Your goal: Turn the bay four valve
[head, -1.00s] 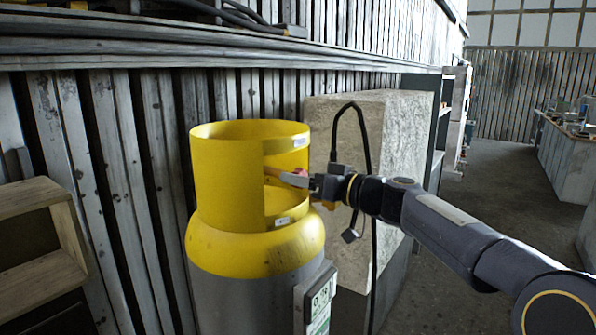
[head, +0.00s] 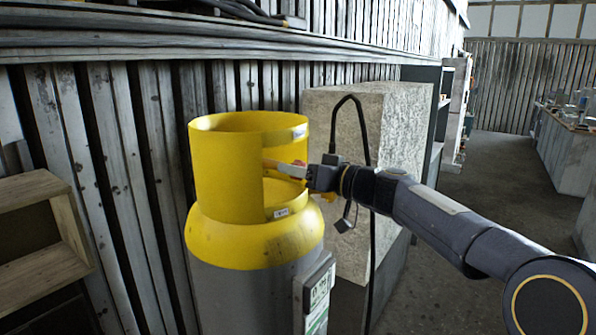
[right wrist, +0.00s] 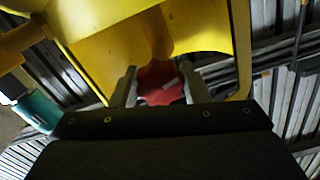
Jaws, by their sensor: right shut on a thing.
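A gas cylinder with a yellow collar (head: 224,165) and a grey body stands upright against the slatted wall. The red valve knob (right wrist: 160,83) sits inside the collar's opening. My right gripper (head: 287,168) reaches in from the right through that opening. In the right wrist view its two fingers (right wrist: 160,90) stand on either side of the red knob, shut on it. My left gripper is in neither view. No bay number is readable.
A pale stone-like block (head: 385,120) stands right behind the cylinder, with a black cable (head: 366,140) hanging in front of it. A wooden shelf box (head: 40,235) is at the left. Open floor (head: 500,190) lies at the right, before a distant bench (head: 565,150).

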